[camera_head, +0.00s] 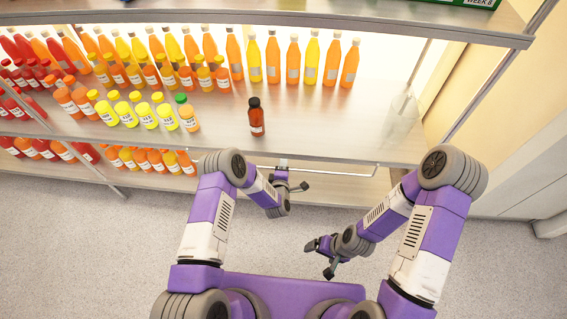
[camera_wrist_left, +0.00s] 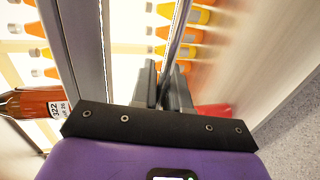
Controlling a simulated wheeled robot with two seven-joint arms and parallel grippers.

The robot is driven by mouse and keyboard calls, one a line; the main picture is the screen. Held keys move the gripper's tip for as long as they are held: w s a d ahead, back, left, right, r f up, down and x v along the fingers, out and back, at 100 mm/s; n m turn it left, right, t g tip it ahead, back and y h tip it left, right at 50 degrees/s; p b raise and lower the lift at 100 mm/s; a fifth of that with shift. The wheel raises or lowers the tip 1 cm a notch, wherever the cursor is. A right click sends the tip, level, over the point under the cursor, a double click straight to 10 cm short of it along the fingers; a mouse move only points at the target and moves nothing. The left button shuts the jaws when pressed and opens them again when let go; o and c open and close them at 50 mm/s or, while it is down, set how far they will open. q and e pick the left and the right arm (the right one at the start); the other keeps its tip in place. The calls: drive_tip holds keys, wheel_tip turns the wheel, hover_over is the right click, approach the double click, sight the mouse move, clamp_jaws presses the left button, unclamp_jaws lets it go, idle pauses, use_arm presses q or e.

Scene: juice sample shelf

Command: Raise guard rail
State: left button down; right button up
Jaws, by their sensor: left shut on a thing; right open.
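The guard rail (camera_head: 335,174) is a thin metal bar along the front edge of the middle shelf board (camera_head: 335,146), slightly below the board's top surface. My left gripper (camera_head: 289,179) is at the rail in front of the shelf. In the left wrist view the rail (camera_wrist_left: 178,38) runs between the fingers of my left gripper (camera_wrist_left: 166,82), which are shut on it. The exact contact is partly hidden by the fingers. My right gripper (camera_head: 319,260) is open and empty, lower and apart from the shelf, over the floor.
A dark brown bottle (camera_head: 256,117) stands alone near the board's front; a reddish bottle (camera_wrist_left: 35,103) shows in the left wrist view. Several rows of juice bottles stand left and behind. A clear container (camera_head: 403,112) stands at right. The upper shelf (camera_head: 300,20) overhangs. The floor is clear.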

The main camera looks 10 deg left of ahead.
use_arm(q)
drive_tip(key=shift+s+r+g+p, duration=0.2)
drive_tip(key=shift+s+g+p, duration=0.8)
drive_tip(key=shift+g+p, duration=0.5)
drive_tip(key=shift+s+r+g+p, duration=0.15)
drive_tip(key=shift+s+g+p, duration=0.85)
drive_tip(key=shift+g+p, duration=0.45)
drive_tip(key=c, duration=1.2)
unclamp_jaws()
drive_tip(key=p+v, duration=0.2)
drive_tip(key=v, duration=0.5)
drive_tip(key=shift+s+r, duration=0.15)
drive_tip(key=shift+s, duration=0.1)
